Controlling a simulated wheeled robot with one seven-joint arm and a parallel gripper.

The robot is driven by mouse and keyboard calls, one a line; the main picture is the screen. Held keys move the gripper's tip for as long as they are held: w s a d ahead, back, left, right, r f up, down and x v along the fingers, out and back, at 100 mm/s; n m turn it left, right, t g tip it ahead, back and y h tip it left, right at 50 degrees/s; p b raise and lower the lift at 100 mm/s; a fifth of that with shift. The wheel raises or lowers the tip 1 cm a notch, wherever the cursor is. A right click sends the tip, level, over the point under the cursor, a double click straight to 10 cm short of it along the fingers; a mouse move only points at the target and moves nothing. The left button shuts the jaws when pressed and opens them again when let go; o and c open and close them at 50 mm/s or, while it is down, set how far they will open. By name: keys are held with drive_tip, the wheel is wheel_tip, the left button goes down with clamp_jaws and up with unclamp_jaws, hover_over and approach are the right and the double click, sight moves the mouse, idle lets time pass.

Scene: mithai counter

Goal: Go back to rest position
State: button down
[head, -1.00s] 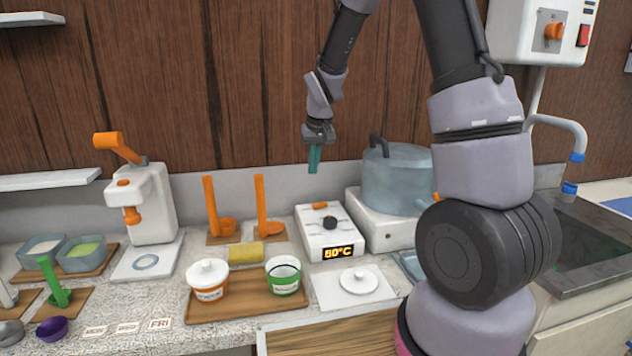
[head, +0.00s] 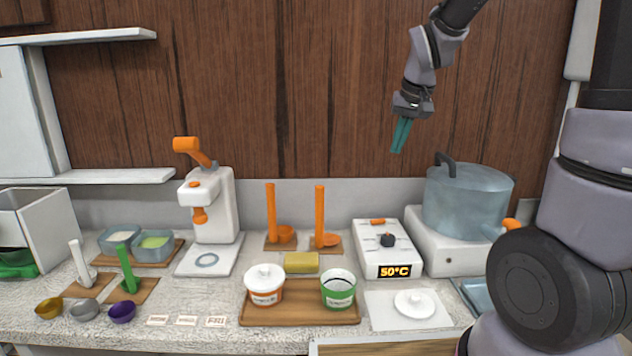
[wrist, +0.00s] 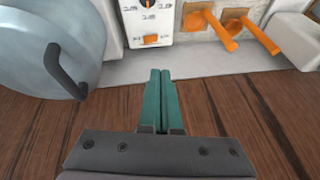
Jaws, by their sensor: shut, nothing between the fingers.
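My gripper (head: 400,136) hangs high in front of the wooden back wall, above the white control box and to the left of the lidded pot. Its teal fingers are together with nothing between them, pointing down and slightly left. In the wrist view my gripper (wrist: 160,95) also shows with its two fingers side by side and empty. It touches nothing.
Below stand the control box (head: 380,258) reading 50°C, the pot (head: 468,203) on a white burner (head: 440,262), and a wooden tray (head: 300,315) with two tubs. A white press (head: 212,205) stands left. The air around my gripper is clear.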

drive_tip(key=s+d+r+m+t, duration=0.1)
drive_tip(key=s+r, duration=0.3)
drive_tip(key=s, duration=0.5)
drive_tip(key=s+d+r+m+t, duration=0.1)
drive_tip(key=s+r, duration=0.3)
drive_tip(key=s, duration=0.6)
drive_tip(key=shift+s+d+r+m+t+y, duration=0.15)
drive_tip(key=shift+d+r+m+t+y, duration=0.2)
drive_tip(key=shift+d, duration=0.2)
